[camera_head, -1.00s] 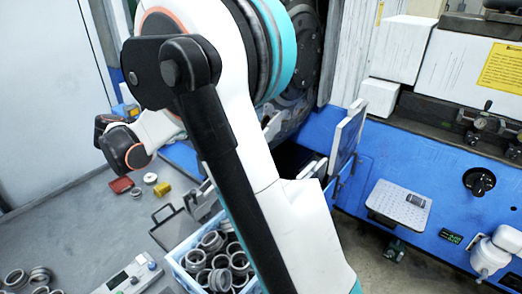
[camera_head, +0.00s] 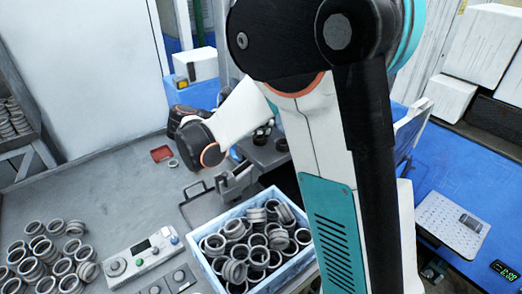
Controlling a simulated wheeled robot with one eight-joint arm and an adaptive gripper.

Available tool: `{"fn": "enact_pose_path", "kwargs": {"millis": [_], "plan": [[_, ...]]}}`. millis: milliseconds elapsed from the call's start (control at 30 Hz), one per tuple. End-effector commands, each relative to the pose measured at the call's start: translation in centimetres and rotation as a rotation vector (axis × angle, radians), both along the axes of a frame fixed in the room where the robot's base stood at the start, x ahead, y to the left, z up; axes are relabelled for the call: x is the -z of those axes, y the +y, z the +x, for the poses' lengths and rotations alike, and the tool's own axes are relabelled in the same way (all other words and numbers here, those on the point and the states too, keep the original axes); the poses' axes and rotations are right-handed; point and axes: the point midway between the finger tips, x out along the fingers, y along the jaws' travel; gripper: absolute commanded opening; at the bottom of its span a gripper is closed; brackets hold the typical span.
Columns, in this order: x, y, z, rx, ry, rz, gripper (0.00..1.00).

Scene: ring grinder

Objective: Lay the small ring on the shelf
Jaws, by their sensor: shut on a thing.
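My gripper is not clearly in view; my arm ends in a dark wrist with an orange band, and what lies beyond it is hidden. I cannot see a ring held there.
A blue crate (camera_head: 213,272) full of rings stands at the front middle. Many loose rings (camera_head: 62,266) lie at the front left, beside a control box (camera_head: 140,257). The grey table (camera_head: 110,190) is bare between them and the red tray.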

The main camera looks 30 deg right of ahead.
Motion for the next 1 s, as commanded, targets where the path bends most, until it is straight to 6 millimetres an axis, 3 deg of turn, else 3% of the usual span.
{"fn": "enact_pose_path", "kwargs": {"millis": [100,367,633,1000], "plan": [[2.4,0.0,0.0,0.0,0.0,0.0,0.0],[4.1,0.0,0.0,0.0,0.0,0.0,0.0],[7.7,0.0,0.0,0.0,0.0,0.0,0.0],[8.1,0.0,0.0,0.0,0.0,0.0,0.0]]}}
